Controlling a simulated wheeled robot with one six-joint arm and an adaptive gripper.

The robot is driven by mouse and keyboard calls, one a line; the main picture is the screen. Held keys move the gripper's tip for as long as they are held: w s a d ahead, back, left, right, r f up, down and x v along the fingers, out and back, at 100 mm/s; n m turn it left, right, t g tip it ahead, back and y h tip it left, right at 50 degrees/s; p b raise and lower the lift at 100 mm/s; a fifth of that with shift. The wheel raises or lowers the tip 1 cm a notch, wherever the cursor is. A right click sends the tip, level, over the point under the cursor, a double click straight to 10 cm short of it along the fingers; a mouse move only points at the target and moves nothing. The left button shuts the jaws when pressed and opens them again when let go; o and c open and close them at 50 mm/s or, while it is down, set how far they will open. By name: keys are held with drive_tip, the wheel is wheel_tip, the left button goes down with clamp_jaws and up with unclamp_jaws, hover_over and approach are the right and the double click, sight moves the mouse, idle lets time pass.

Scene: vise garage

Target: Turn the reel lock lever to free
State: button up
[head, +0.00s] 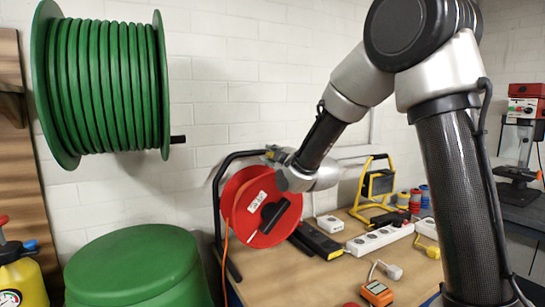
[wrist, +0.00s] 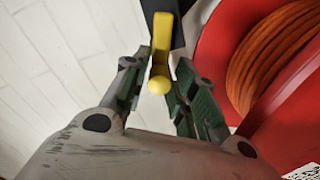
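The red cable reel (head: 240,190) hangs in a black stand on the workbench in the head view. In the wrist view its red flange (wrist: 212,60) and wound orange cable (wrist: 265,55) fill the right side. The yellow lock lever (wrist: 161,62), with a rounded knob, extends from a black mount (wrist: 165,10) at the top centre of the wrist view. My gripper (wrist: 162,68) is open, its green-padded fingers on either side of the lever, with narrow gaps visible. In the head view my gripper (head: 272,153) is at the reel's upper right and the lever cannot be made out.
The workbench (head: 300,275) holds a black case (head: 318,240), a white power strip (head: 380,239), a yellow work lamp (head: 378,185) and an orange meter (head: 377,292). A green hose reel (head: 110,85) hangs on the white brick wall. A green drum (head: 140,265) stands left of the bench.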

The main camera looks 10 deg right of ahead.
sight(272, 153)
drive_tip(key=shift+o, duration=1.1)
drive_tip(key=shift+f, duration=0.25)
drive_tip(key=shift+r, duration=0.1)
wheel_tip(272, 153, up, 10)
